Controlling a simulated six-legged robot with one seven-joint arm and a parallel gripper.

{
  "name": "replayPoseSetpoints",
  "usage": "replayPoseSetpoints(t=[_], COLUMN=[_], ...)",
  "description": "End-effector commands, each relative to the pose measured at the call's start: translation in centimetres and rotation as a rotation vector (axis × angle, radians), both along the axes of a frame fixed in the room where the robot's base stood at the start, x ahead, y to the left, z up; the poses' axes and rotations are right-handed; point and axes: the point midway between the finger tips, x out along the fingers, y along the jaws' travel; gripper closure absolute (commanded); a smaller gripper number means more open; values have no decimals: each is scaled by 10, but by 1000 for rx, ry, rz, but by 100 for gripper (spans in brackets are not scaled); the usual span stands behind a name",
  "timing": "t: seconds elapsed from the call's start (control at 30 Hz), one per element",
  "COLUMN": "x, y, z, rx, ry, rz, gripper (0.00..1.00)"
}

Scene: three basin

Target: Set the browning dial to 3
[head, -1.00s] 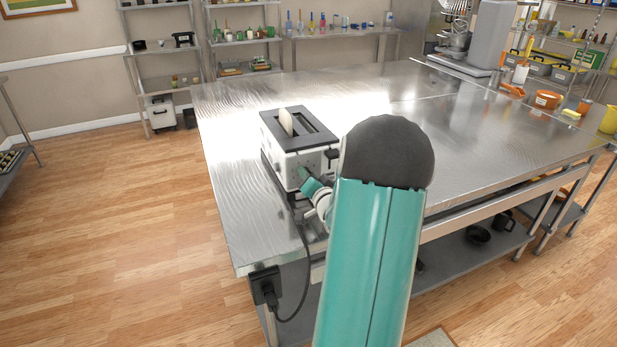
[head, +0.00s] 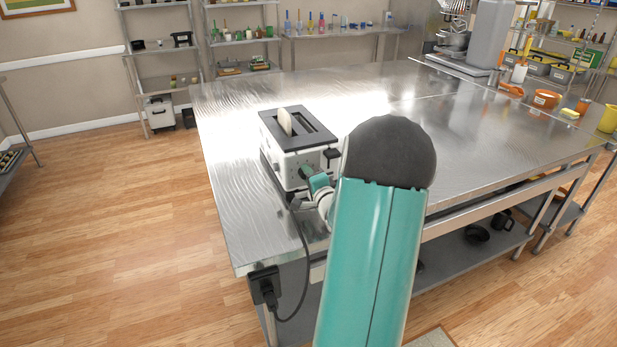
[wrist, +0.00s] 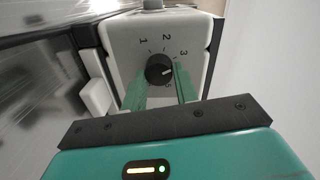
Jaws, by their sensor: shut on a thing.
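A white toaster with a black top (head: 281,161) stands near the left edge of the steel table, a slice of bread (head: 285,122) in one slot. Its black round browning dial (wrist: 159,69) is on the end face, with numbers 1, 2 and 3 readable around its upper side. The dial's small white mark points right and slightly down, below the 3, toward a finger that hides the scale there. My gripper (wrist: 161,75) has its green fingers on either side of the dial and is shut on it. In the head view, my gripper (head: 306,172) is at the toaster's front face.
A black lever (head: 332,153) sticks out of the toaster's side. A power cord (head: 305,255) runs from the toaster to a black outlet (head: 265,286) at the table's corner.

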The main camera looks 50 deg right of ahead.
Motion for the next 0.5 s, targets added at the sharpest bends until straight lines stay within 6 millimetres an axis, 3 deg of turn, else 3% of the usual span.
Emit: replayPoseSetpoints(t=[0.43,0.47,0.5], x=[-1,-1,-1], y=[0,0,0], z=[-1,-1,0], rx=[8,8,8], ry=[-4,-4,-4], rz=[-2,-2,-2], gripper=[94,65,57])
